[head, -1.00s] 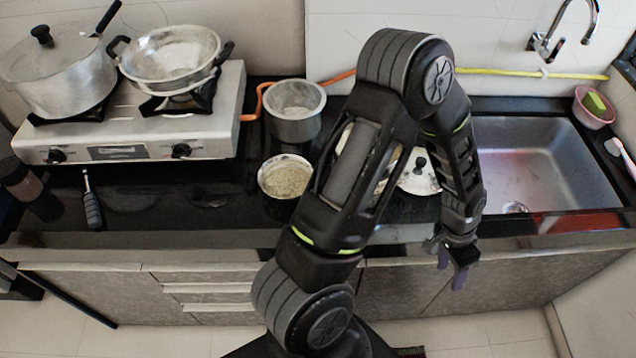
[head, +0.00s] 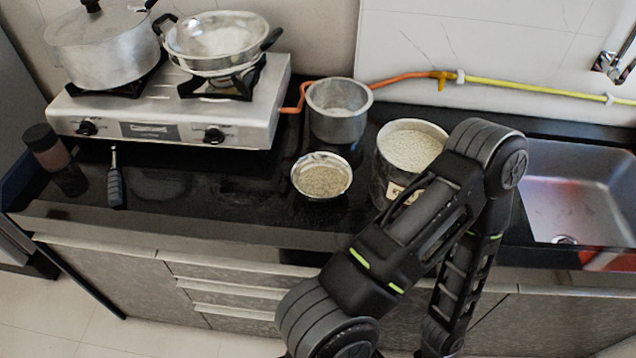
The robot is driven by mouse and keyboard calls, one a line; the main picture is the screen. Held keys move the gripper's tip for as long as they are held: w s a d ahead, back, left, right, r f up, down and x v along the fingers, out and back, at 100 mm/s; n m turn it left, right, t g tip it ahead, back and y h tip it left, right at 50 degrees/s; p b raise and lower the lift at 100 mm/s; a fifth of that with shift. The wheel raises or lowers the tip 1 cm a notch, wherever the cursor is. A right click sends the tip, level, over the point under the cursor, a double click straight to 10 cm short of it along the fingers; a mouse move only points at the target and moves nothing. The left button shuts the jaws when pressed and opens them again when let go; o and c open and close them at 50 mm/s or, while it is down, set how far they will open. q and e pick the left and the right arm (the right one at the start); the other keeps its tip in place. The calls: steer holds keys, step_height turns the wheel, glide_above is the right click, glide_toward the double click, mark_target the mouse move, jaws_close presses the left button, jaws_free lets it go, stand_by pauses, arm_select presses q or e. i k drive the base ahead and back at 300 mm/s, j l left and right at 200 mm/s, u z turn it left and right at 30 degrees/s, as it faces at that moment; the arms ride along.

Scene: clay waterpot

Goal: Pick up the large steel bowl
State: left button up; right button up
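The large steel bowl (head: 338,128) stands upright on the black counter, just right of the stove. It is deep, grey and looks empty inside. One of my arms, seemingly the right, rises from the bottom of the head view and bends at an elbow to the right of the bowl. Its forearm points down and its gripper is below the frame edge. My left arm and gripper are not in view. Nothing touches the bowl.
A smaller steel bowl of grain (head: 321,176) sits in front of it. A tin of white grain (head: 412,150) stands to the right, partly behind my arm. The stove (head: 168,118) holds a lidded pot (head: 100,48) and a wok (head: 216,42). A sink (head: 578,195) is at right.

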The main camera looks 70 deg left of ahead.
mark_target(321, 178)
steer(key=u, duration=0.85)
steer(key=i+l+u, duration=0.1)
steer(key=u, duration=0.8)
steer(key=l+u, duration=0.1)
steer(key=u, duration=0.75)
steer(key=l, duration=0.1)
